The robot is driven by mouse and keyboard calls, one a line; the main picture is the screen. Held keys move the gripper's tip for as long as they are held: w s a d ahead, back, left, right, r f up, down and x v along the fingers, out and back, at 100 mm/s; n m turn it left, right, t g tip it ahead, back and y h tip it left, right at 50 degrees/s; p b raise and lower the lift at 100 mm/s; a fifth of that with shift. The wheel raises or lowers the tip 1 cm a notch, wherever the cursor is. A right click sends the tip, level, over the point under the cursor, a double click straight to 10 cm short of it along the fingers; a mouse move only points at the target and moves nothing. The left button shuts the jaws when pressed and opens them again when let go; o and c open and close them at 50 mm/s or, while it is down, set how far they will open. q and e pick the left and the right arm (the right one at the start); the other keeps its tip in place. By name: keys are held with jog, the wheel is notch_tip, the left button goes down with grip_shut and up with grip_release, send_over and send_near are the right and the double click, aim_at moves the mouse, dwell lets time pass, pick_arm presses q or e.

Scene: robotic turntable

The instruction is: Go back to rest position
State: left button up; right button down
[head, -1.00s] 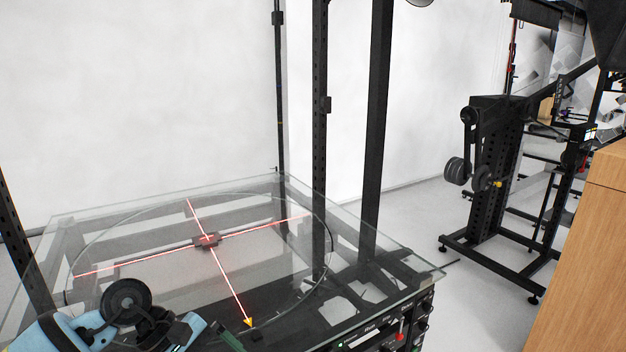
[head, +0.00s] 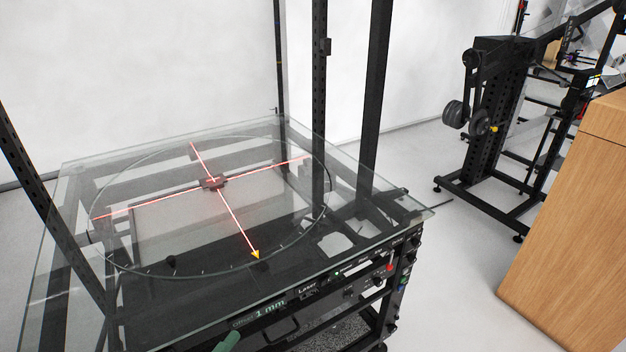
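Neither of my grippers shows in the head view now. The glass turntable (head: 150,245) is in the left half of the view, a round disc set on a square glass plate. A red laser cross (head: 213,182) lies on it, with a yellow arrow tip at the near end of one line. The disc is bare of objects. A small green piece (head: 228,342) shows at the bottom edge; I cannot tell what it belongs to.
A black frame with uprights (head: 372,100) surrounds the turntable. A control panel (head: 350,283) with knobs is on its front. A wooden cabinet (head: 565,220) stands at the right, a black weight machine (head: 500,110) behind it. Grey floor (head: 440,265) between them is clear.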

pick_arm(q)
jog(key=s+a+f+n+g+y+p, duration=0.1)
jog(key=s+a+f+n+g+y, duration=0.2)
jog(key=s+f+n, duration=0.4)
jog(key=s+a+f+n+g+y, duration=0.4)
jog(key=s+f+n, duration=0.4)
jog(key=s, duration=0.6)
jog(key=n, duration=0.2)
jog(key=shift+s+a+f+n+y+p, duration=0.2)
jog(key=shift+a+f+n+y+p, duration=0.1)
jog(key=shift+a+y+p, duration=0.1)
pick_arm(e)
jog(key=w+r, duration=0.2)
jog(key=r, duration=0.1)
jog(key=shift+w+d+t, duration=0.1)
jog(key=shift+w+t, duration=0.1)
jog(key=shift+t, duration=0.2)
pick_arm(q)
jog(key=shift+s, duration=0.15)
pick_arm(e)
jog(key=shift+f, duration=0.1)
